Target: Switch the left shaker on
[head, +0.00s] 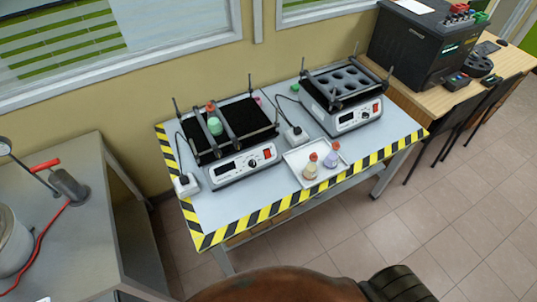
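The left shaker (232,167) stands on the left half of a light table with a yellow-black striped edge. It has a black platform, a white front panel with a dark display, a knob (253,162) and a red switch (267,153) at the panel's right end. The display looks dark; the switch position is too small to tell. A flask with green contents and a red cap (214,124) sits on its platform between the clamp bars. Neither of my grippers is in view.
A second shaker (358,118) with a holed platform stands at the back right. A white tray (296,171) in front holds two capped flasks (310,168). Power adapters and cables lie beside both shakers. A grey bench (62,235) is at left, a wooden desk (512,60) at right.

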